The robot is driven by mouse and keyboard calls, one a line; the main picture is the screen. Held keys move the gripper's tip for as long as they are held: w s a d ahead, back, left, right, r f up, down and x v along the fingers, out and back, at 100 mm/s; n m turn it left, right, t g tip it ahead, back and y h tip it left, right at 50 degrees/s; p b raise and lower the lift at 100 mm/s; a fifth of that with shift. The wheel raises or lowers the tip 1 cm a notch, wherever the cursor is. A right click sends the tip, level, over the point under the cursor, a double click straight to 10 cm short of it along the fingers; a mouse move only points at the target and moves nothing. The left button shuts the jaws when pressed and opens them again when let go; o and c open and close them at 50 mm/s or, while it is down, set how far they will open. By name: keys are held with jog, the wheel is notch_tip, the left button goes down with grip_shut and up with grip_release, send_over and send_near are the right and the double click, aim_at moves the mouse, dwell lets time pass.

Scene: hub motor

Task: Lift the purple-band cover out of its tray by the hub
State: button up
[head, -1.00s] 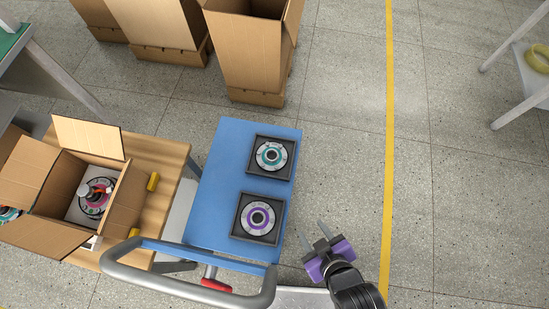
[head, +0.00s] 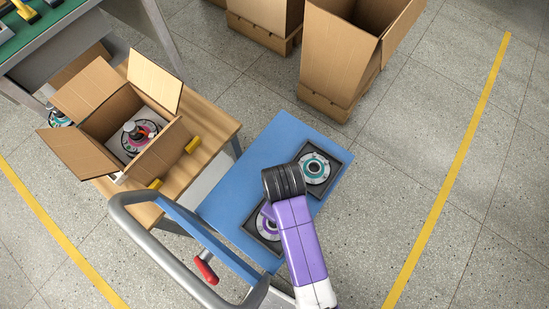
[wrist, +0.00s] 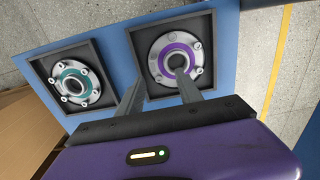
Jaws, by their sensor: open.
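The purple-band cover (wrist: 164,52) lies in its dark square tray (wrist: 137,38) on the blue cart top. It is a pale disc with a purple ring around a central hub (wrist: 177,61). In the head view my arm hides most of the cover (head: 267,231), and only its left part shows. My gripper (wrist: 161,73) is open and empty, its two fingers pointing at the cover. In the wrist view the right fingertip overlaps the hub's lower edge and the left lies over the tray's lower left. I cannot tell how high the fingertips are.
A teal-band cover (head: 312,170) sits in a second tray on the same blue cart (head: 278,133). The cart's grey handle (head: 165,238) curves at the front. An open carton (head: 85,155) stands on a wooden table at left. Large cartons (head: 340,60) stand behind.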

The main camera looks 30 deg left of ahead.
aim_at(268, 233)
notch_tip(268, 233, down, 6)
jog(key=shift+d+r+b, duration=0.1)
jog(key=shift+d+b, duration=0.05)
jog(key=shift+b, duration=0.45)
jog(key=shift+c, duration=0.2)
grip_shut()
